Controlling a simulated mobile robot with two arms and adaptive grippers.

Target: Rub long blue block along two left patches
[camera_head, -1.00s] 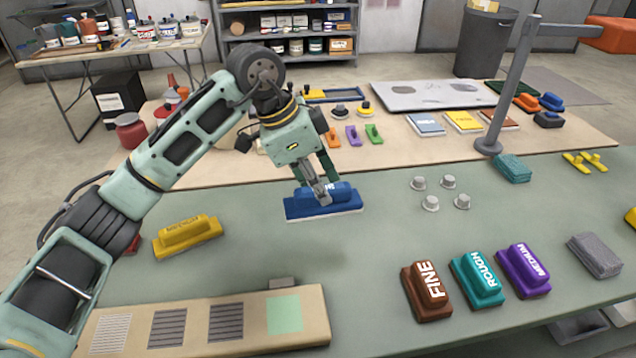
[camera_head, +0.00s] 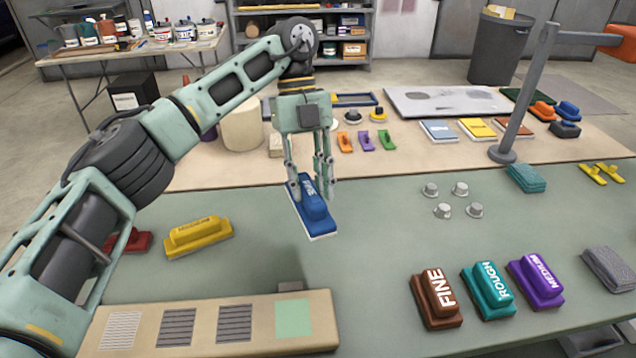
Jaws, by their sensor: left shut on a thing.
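The long blue block (camera_head: 315,215) has a white underside and white lettering on its top. My left gripper (camera_head: 311,190) is shut on it near the middle of the green table. The block lies lengthwise away from me, slightly slanted, and appears to be held above the tabletop. A tan board (camera_head: 205,342) lies at the front left, nearer to me than the block. It bears a pale striped patch (camera_head: 120,330) at far left, a dark striped patch (camera_head: 177,327) beside it, another dark striped patch (camera_head: 234,323), and a plain green patch (camera_head: 293,318). My right gripper is out of view.
A yellow block (camera_head: 197,237) and a red block (camera_head: 133,241) lie left. Brown (camera_head: 435,299), teal (camera_head: 487,290) and purple (camera_head: 535,281) blocks lie right. Several grey knobs (camera_head: 442,210) and a grey post (camera_head: 503,152) stand beyond.

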